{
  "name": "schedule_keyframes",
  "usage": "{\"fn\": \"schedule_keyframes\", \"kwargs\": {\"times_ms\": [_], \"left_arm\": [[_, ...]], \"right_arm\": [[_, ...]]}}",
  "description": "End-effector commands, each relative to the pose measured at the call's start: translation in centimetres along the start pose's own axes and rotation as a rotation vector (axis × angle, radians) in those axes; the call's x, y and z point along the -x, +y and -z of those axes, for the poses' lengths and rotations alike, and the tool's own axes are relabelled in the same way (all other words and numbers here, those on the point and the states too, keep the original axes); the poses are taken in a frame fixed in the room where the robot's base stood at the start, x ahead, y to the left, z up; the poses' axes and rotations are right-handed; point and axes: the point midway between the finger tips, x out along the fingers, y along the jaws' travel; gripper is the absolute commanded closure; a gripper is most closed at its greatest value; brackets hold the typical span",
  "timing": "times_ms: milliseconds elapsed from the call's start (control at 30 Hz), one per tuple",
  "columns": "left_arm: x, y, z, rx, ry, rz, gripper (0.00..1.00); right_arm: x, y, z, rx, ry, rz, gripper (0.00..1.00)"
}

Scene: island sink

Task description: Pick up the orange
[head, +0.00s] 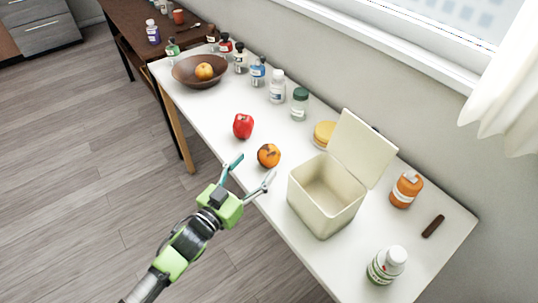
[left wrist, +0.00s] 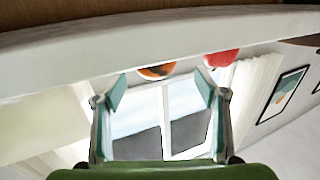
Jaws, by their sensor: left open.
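The orange (head: 268,155), with a dark patch on top, sits on the white table close to its front edge. My left gripper (head: 254,168) is open and empty, its two fingers pointing toward the orange from the front side. The fingers are apart from the orange, around the table's front edge. In the left wrist view, which looks upside down, the orange (left wrist: 157,71) shows only in part past the white table edge, between the open fingers (left wrist: 162,92) and nearer the left one. My right gripper is not in view.
A red pepper or apple (head: 243,126) stands left of the orange, and an open cream box (head: 327,194) to its right. A brown bowl (head: 187,75) holds another round orange-yellow fruit (head: 204,71). Several bottles line the back, including a white one (head: 277,87). The front table edge is close.

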Motion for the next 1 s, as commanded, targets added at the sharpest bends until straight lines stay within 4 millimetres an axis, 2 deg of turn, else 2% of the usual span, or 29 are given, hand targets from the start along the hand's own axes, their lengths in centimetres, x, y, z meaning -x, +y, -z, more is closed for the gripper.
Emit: {"fn": "schedule_keyframes", "kwargs": {"times_ms": [367, 667, 833, 867, 1000], "left_arm": [[-4.7, 0.7, -0.1, 0.0, 0.001, 0.001, 0.34], [-5.2, 0.7, -0.2, 0.0, 0.0, 0.0, 0.34], [-5.2, 0.7, -0.2, 0.0, 0.0, 0.0, 0.76], [-5.2, 0.7, -0.2, 0.0, -0.001, 0.0, 0.8], [-5.2, 0.7, -0.1, 0.0, 0.001, 0.0, 0.8]], "right_arm": [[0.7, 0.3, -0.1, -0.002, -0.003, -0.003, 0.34], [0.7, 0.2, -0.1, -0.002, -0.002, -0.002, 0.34], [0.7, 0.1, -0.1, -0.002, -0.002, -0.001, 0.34], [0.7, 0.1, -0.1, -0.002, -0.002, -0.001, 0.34], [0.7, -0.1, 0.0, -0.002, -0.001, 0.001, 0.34]]}}
